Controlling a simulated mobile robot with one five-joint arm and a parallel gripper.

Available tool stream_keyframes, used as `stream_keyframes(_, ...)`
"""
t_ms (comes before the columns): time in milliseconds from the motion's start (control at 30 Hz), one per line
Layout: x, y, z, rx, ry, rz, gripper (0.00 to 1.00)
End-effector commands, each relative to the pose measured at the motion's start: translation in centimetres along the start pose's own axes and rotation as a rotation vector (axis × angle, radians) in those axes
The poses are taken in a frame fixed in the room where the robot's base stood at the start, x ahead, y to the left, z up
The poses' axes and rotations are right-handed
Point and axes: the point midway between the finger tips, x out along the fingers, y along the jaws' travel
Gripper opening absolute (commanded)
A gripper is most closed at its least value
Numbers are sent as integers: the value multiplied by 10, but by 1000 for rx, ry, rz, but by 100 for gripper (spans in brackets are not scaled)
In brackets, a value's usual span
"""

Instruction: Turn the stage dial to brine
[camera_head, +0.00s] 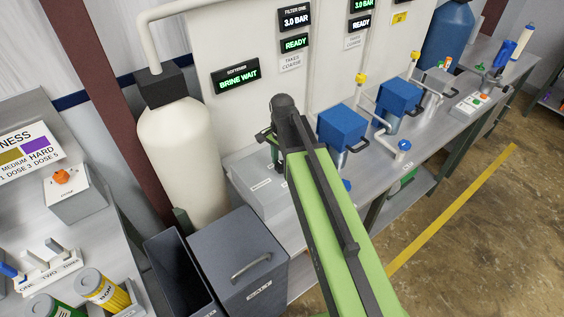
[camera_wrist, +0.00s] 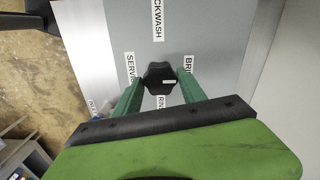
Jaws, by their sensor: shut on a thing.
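The stage dial (camera_wrist: 157,72) is a black lobed knob on a grey panel (camera_wrist: 208,30) in the wrist view. Labels surround it: SERVICE at left, BACKWASH at top, BRINE (camera_wrist: 188,66) at right and RINSE below, partly covered. A short white mark on the knob lies right of its middle, on the BRINE side. My gripper (camera_wrist: 160,82) has its green fingers on either side of the knob and is shut on it. In the head view my arm hides the dial. The softener display (camera_head: 236,77) reads BRINE WAIT.
A cream tank (camera_head: 180,150) stands left of my arm, with a grey salt bin (camera_head: 238,283) in front. Blue-topped units (camera_head: 342,125) line the bench to the right. A dosing box (camera_head: 75,197) and yellow-labelled cylinders (camera_head: 103,288) are at far left. Open floor lies at right.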

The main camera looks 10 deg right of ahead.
Motion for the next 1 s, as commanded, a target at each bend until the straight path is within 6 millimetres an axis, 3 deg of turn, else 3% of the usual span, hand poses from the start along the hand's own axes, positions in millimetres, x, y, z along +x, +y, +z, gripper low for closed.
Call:
stream_keyframes(133,0,2,0,0,0,5,8)
stream_keyframes(167,0,2,0,0,0,5,49)
stream_keyframes(333,0,1,0,-1,0,3,70)
stream_keyframes(733,-6,0,0,-2,0,1,70)
stream_keyframes(1000,-51,0,0,-2,0,1,70)
